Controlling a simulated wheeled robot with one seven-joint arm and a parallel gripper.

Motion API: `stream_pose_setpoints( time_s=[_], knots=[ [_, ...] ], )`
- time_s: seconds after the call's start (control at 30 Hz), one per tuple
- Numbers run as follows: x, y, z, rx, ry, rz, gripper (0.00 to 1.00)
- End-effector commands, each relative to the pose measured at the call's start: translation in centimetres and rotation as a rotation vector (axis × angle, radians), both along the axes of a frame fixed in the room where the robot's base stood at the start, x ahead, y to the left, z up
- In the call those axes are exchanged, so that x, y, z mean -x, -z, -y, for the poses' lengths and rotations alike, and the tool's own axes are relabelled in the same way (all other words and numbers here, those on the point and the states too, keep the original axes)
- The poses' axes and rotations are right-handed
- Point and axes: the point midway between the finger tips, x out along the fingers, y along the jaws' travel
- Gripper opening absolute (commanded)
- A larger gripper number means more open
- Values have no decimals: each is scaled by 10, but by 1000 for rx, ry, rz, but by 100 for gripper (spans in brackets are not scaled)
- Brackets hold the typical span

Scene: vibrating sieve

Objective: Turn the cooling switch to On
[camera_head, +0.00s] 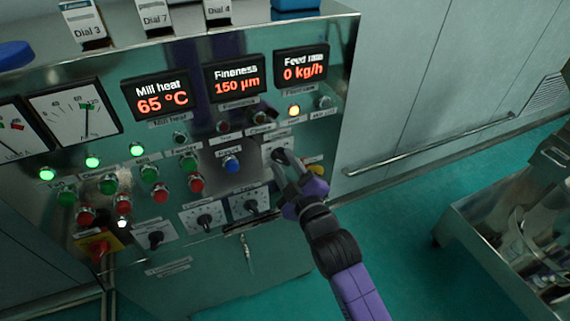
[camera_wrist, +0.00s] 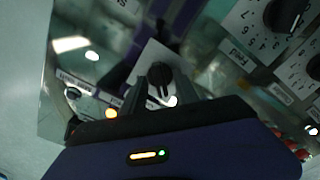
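A black switch knob (camera_wrist: 161,79) on a pale plate (camera_wrist: 149,58) is in the middle of the wrist view. Its own label cannot be read, so I cannot confirm that it is the cooling switch. My gripper (camera_wrist: 163,92) is open, with one finger on each side of the knob; I cannot tell whether they touch it. In the head view my gripper (camera_head: 287,158) is at the right part of the control panel, in front of a pale plate (camera_head: 271,147). The fingers hide most of the knob there.
Numbered black dials (camera_head: 209,219) sit lower left of my gripper. A blue button (camera_head: 231,164) is to its left, a lit yellow lamp (camera_head: 294,110) above, and a yellow part (camera_head: 317,169) close right. A metal bin (camera_head: 480,245) stands at right; the floor between is clear.

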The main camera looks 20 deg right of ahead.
Motion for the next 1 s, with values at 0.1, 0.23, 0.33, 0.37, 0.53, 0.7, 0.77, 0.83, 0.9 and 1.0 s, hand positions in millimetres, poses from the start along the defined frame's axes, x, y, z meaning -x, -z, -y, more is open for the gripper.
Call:
stream_pose_setpoints(
  time_s=[0.1, 0.23, 0.33, 0.37, 0.53, 0.7, 0.77, 0.83, 0.9, 1.0],
  knots=[
    [0, 0, 0, 0, 0, 0, 19],
    [0, 0, 0, 0, 0, 0, 0],
    [0, 0, 0, 0, 0, 0, 0],
    [0, 0, 0, 0, 0, 0, 0],
    [0, 0, 0, -13, 0, 0, 0],
    [0, 0, 0, -68, -1, 1, 0],
    [0, 1, 0, -100, -1, 1, 0],
    [0, 1, 0, -147, 0, 1, 0],
    [0, 1, 0, -201, 0, 1, 0],
    [0, 1, 0, -289, 0, 0, 0]
  ],
)
